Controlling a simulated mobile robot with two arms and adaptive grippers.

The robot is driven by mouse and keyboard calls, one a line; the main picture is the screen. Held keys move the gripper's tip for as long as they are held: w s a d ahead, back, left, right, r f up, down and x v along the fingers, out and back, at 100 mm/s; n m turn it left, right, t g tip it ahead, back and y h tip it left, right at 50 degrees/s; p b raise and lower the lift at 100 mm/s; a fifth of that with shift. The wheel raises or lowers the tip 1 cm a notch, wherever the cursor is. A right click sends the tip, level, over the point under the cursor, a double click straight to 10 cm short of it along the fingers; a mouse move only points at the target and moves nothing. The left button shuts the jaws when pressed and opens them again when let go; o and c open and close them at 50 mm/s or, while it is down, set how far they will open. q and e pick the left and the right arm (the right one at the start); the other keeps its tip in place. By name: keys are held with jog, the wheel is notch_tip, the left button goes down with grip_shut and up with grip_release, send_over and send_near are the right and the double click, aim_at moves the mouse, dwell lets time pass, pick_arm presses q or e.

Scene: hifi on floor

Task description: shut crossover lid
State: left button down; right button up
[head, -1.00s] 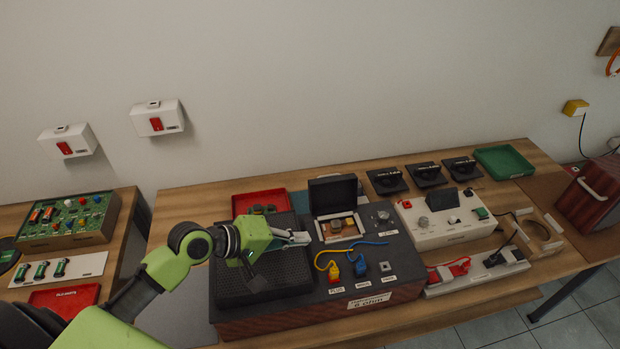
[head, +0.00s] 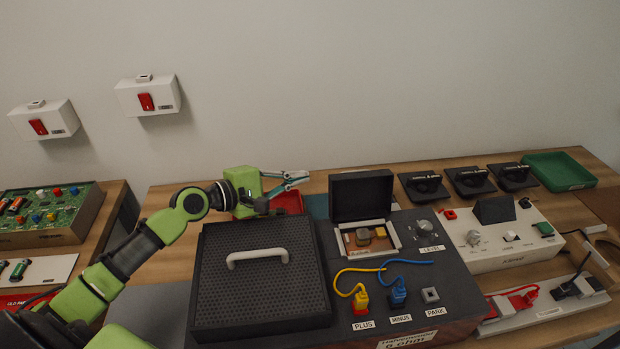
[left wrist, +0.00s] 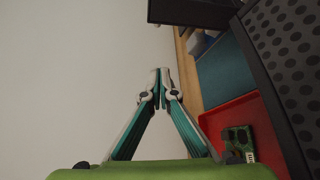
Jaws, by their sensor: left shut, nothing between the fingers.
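The crossover lid (head: 362,196) is a black panel standing open, upright, at the back of a small light-framed compartment (head: 396,243). Small brown and grey parts show inside the compartment. My left gripper (head: 302,180) is shut and empty. It is left of the lid, behind the black perforated panel, and points right; a gap separates it from the lid. In the left wrist view the shut fingertips (left wrist: 160,73) are in the middle, and a dark panel that looks like the lid (left wrist: 195,12) is at the top. My right gripper is not in view.
The perforated panel (head: 215,290) with a white handle (head: 257,257) fills the left of the unit. A red tray (left wrist: 230,118) with a green board lies behind it. A level knob (head: 422,226), plugs and cables surround the compartment. Wall switches (head: 147,98) hang behind.

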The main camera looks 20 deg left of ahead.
aim_at(358, 192)
pick_arm(q)
jog(key=w+d+p, duration=0.4)
jog(key=w+d, duration=0.1)
jog(key=d, duration=0.2)
jog(key=shift+p, duration=0.35)
jog(key=shift+s, duration=0.15)
